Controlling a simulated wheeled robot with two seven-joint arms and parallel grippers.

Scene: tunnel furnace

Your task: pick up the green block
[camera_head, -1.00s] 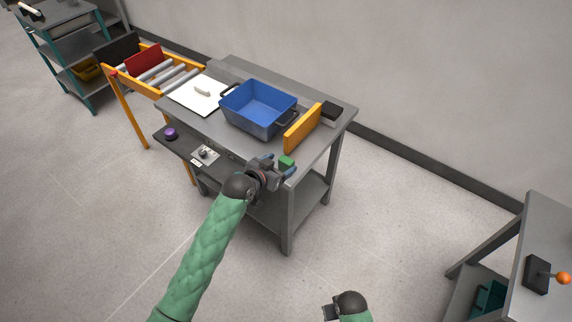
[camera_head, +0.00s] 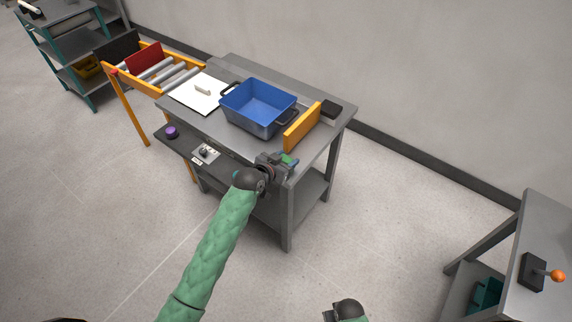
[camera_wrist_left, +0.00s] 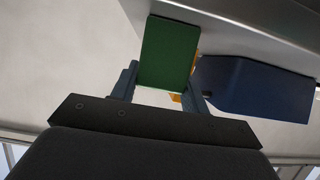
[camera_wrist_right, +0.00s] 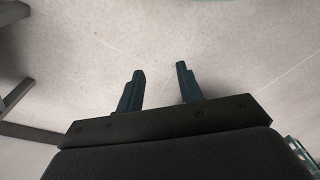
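The green block (camera_head: 288,160) is at the near right corner of the grey table (camera_head: 312,158), partly hidden by my left gripper (camera_head: 284,163). In the left wrist view the green block (camera_wrist_left: 168,54) stands between the two fingers of my left gripper (camera_wrist_left: 163,85), slightly tilted against them. The fingers are wide apart, close along its sides; firm contact does not show. My right gripper (camera_wrist_right: 160,72) is open and empty above the floor, low in the head view (camera_head: 330,314).
A blue bin (camera_head: 258,108) and an upright orange panel (camera_head: 302,127) stand on the table close behind the block. Another table with an orange-knobbed lever (camera_head: 535,272) is at right. The floor between is clear.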

